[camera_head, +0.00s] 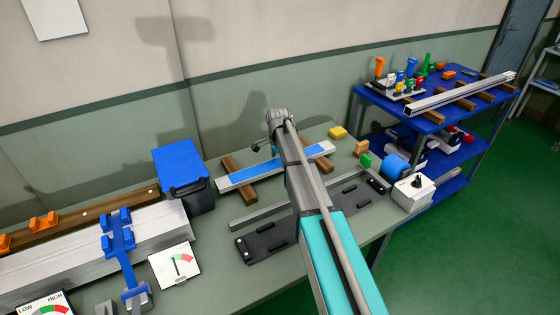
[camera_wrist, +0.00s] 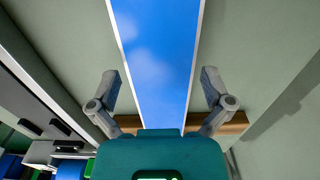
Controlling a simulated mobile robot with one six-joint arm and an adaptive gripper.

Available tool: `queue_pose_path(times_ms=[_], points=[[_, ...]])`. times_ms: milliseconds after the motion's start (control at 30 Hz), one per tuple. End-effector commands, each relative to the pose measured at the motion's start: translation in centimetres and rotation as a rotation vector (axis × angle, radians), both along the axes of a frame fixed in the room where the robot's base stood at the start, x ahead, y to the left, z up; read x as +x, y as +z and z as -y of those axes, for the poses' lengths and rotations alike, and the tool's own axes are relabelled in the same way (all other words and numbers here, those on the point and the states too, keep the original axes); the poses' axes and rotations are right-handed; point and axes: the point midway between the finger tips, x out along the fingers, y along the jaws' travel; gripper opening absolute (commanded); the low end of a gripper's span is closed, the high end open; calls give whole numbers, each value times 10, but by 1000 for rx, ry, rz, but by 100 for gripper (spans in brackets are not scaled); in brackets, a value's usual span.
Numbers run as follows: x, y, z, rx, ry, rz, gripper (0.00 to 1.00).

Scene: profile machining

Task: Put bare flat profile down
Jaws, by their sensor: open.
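A long flat profile (camera_head: 240,178) with a blue top face and pale metal edges rests across two wooden blocks on the grey-green table. In the wrist view the profile (camera_wrist: 155,50) runs up the middle of the picture. My gripper (camera_wrist: 159,85) is open, with one finger on each side of the profile and a visible gap on both sides. In the head view my arm hides the middle of the profile and most of the gripper. I cannot tell how far the fingertips are above the table.
A wooden block (camera_wrist: 235,123) crosses beneath the profile. A dark fixture (camera_head: 265,243) and a grey bar (camera_head: 255,214) lie in front. A blue-lidded bin (camera_head: 182,165) stands left. A blue cart (camera_head: 430,115) with another profile stands right.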

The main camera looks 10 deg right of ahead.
Motion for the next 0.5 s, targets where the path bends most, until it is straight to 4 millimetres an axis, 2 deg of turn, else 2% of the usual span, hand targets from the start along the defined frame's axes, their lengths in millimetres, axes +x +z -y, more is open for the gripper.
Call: queue_pose_path(times_ms=[500], points=[[0,43,0,0,0,0,100]])
